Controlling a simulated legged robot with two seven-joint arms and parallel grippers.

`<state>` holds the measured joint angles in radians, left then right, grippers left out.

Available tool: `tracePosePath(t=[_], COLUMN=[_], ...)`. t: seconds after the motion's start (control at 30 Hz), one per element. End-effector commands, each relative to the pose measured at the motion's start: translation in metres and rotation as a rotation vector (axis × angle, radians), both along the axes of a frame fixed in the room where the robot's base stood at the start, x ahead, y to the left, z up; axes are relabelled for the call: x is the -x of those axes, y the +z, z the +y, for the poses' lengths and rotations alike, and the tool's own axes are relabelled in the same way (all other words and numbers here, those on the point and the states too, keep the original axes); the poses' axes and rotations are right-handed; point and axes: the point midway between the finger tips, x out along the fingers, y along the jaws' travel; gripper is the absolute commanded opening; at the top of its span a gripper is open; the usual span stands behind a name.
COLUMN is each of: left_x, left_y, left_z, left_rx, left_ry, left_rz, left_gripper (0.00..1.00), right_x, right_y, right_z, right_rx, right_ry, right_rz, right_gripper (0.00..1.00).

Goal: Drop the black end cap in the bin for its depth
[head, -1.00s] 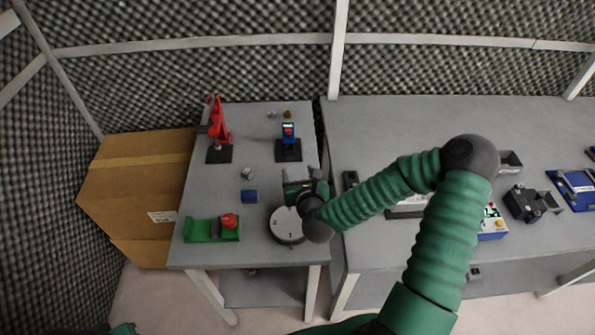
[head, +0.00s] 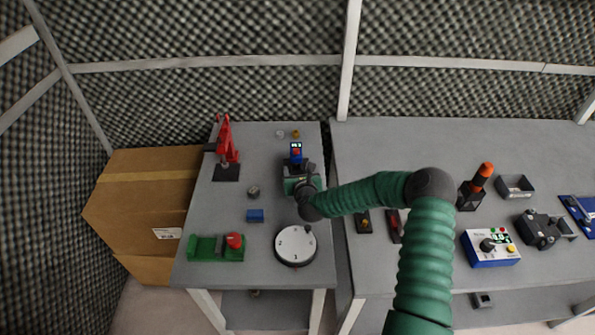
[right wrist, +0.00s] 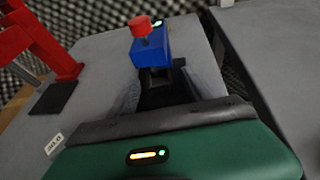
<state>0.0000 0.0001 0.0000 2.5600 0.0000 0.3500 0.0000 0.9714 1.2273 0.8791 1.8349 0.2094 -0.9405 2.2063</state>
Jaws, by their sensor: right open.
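A blue gauge with a lit display and red knob (head: 296,153) stands on a black base at the back of the left table; it also shows in the right wrist view (right wrist: 151,50). My right gripper (right wrist: 165,88) is open in front of it, its grey fingers either side of the dark base area. I cannot make out a black end cap; the palm edge and fingers hide part of the base. A small dark-grey round piece (head: 253,191) lies left of the gripper. A white-topped numbered disc (head: 295,244) sits near the front edge. I cannot identify a bin for depth.
A red press (head: 227,155) stands at the back left. A blue block (head: 255,215) and a green fixture with a red knob (head: 216,247) lie nearer the front. A cardboard box (head: 145,200) is left of the table. The right table holds a blue-and-white control box (head: 490,248).

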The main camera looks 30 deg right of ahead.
Motion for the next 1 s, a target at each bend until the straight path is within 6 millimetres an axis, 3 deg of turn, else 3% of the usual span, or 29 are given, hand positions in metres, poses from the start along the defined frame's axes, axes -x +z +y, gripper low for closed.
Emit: tracePosePath(t=[0.33,0.77,1.0], left_x=[0.0,0.0,0.0], left_y=[-0.0001,-0.0001,-0.0006], left_z=[0.0,0.0,0.0], left_rx=[0.0,0.0,0.0], left_ry=[0.0,0.0,0.0], left_rz=[0.0,0.0,0.0], left_gripper=[0.0,0.0,0.0], right_x=[-0.0043,-0.004,-0.0049], right_y=[-0.0017,-0.0016,-0.0017], right_z=[-0.0014,-0.0016,-0.0011], right_rx=[0.0,0.0,0.001], right_ry=[0.001,0.001,0.001], right_rz=[0.0,0.0,-0.001], right_gripper=[0.58,0.02,0.0])
